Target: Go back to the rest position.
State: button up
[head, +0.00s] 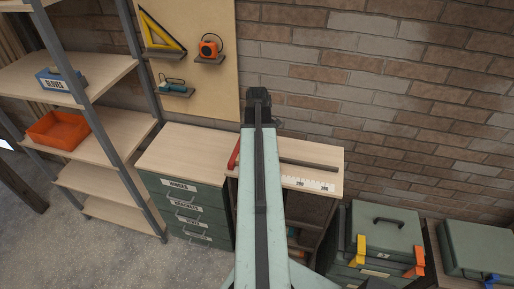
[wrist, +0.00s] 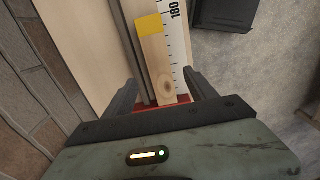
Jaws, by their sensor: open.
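My gripper (wrist: 162,85) is open in the wrist view, with its two dark fingers apart. Between and beyond them lies a light wooden piece (wrist: 156,62) with a yellow patch on it, beside a white scale marked 180 (wrist: 176,30). I cannot tell how far the fingers are above it. In the head view my pale green arm reaches over the bench (head: 322,158), and its dark end is near the brick wall; the fingers cannot be made out there.
A red part (head: 234,154) stands left of my arm. A drawer cabinet (head: 188,205) and shelving (head: 100,125) are at the left. Green toolboxes (head: 372,235) stand at the right. A pegboard (head: 215,20) with tools hangs behind. Some floor (head: 150,265) is clear at lower left.

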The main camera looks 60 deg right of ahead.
jog(key=shift+w+a+f+b, duration=0.2)
jog(key=shift+w+b, duration=0.1)
jog(key=shift+b, duration=0.05)
jog(key=w+a+f+n+b, duration=0.35)
jog(key=w+a, duration=0.55)
jog(key=a, duration=0.3)
jog(key=w+a+f+n+b, duration=0.2)
jog(key=w+a+f+b, duration=0.2)
jog(key=w+a, duration=0.7)
jog(key=a+f+m+b, duration=0.2)
jog(key=a+m, duration=0.2)
jog(key=a, duration=0.9)
jog(key=a+f+m+b, duration=0.3)
jog(key=a+m, duration=0.2)
jog(key=a, duration=0.8)
jog(key=shift+a+f, duration=0.15)
jog(key=shift+a, duration=0.1)
